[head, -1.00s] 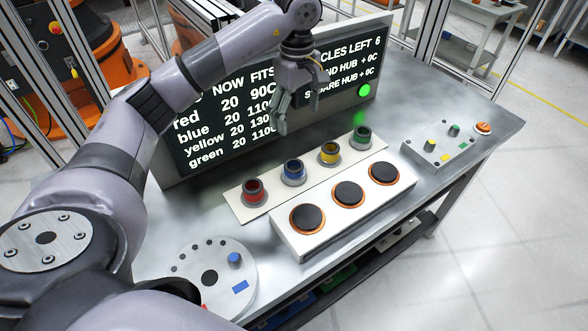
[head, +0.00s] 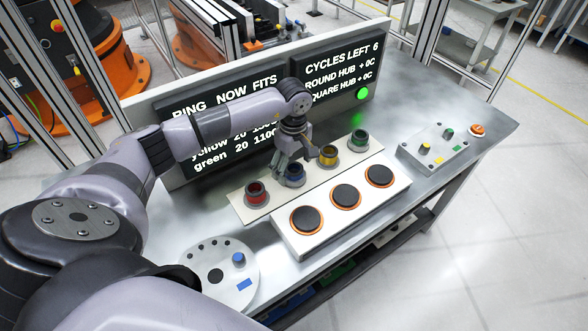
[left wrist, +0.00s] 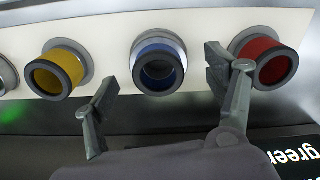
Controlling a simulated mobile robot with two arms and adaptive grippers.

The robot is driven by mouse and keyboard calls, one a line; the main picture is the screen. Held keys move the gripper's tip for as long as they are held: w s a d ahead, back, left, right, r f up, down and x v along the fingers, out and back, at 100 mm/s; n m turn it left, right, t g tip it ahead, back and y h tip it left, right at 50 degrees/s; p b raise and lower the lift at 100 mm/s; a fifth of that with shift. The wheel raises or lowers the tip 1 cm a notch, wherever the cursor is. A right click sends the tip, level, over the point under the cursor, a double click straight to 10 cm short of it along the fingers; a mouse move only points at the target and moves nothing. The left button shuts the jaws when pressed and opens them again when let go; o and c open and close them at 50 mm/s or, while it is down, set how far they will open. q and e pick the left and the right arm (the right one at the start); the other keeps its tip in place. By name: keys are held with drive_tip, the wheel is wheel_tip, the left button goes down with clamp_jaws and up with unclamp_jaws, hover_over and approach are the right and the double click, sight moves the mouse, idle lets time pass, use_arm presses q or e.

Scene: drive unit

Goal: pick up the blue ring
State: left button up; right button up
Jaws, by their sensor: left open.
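The blue ring (head: 294,174) sits in the row of rings on the white strip, between the red ring (head: 255,190) and the yellow ring (head: 328,152). In the head view my left gripper (head: 294,164) is right above it and partly hides it. The gripper is open and holds nothing. I cannot tell whether a finger touches the ring. My right gripper is not in view.
A green ring (head: 359,138) ends the row. A white box with several black, orange-rimmed pads (head: 346,196) stands in front. The display panel (head: 335,72) stands behind. A round plate (head: 220,272) lies at the left and a small control panel (head: 434,148) at the right.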

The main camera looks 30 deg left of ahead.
use_arm(q)
drive_tip(key=shift+f, duration=0.8)
drive_tip(key=shift+c, duration=0.3)
drive_tip(key=shift+w, duration=0.1)
drive_tip(key=c, duration=1.6)
drive_tip(key=shift+o, duration=0.2)
drive_tip(key=shift+r, duration=0.1)
wheel_tip(320, 180, up, 23)
drive_tip(key=b, duration=0.1)
